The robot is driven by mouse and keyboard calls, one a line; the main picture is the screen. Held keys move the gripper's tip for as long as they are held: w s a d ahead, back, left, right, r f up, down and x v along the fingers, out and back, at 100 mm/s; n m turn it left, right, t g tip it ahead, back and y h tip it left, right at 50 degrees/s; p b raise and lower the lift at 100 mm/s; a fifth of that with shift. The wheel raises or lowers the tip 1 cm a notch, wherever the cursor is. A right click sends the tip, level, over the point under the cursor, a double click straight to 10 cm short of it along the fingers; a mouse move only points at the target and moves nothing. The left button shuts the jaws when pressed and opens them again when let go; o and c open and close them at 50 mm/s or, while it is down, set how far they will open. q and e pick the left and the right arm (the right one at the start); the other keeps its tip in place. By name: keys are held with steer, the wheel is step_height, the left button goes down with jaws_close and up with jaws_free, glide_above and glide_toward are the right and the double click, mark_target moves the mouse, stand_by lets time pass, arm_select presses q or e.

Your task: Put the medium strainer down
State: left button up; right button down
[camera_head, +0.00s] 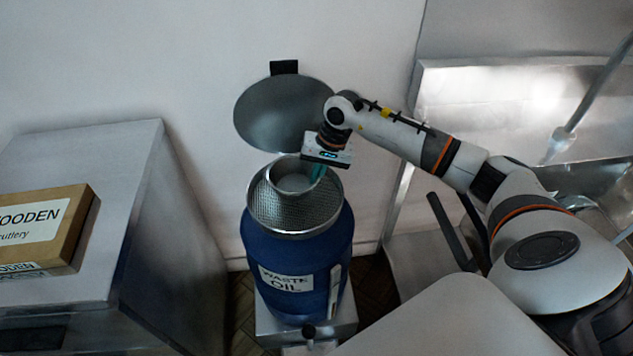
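A round metal strainer, which I take for the medium strainer (292,183), sits upright at the mouth of a blue waste oil drum (297,262). A wider perforated metal ring or basket (272,216) surrounds it at the drum's top. My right gripper (318,172) reaches down from above, with its teal fingers close together at the strainer's right rim. It appears shut on that rim. The fingertips are partly hidden, and I cannot tell whether the strainer rests on the basket or hangs just above it. My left gripper is not in view.
A round metal lid (283,113) stands open against the wall behind the drum. A metal cabinet (130,165) on the left bears a wooden cutlery box (78,225). A metal sink or counter unit (470,95) stands at the right behind my arm.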

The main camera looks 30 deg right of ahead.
step_height(320, 180, down, 4)
steer(key=shift+r+p, duration=0.1)
steer(key=shift+p, duration=0.25)
steer(key=shift+w+f, duration=0.15)
steer(key=shift+f, duration=0.05)
steer(key=shift+d+f, duration=0.1)
steer(key=shift+f, duration=0.05)
steer(key=shift+f, duration=0.2)
steer(key=c, duration=1.7)
jaws_free()
steer(key=shift+r, duration=0.1)
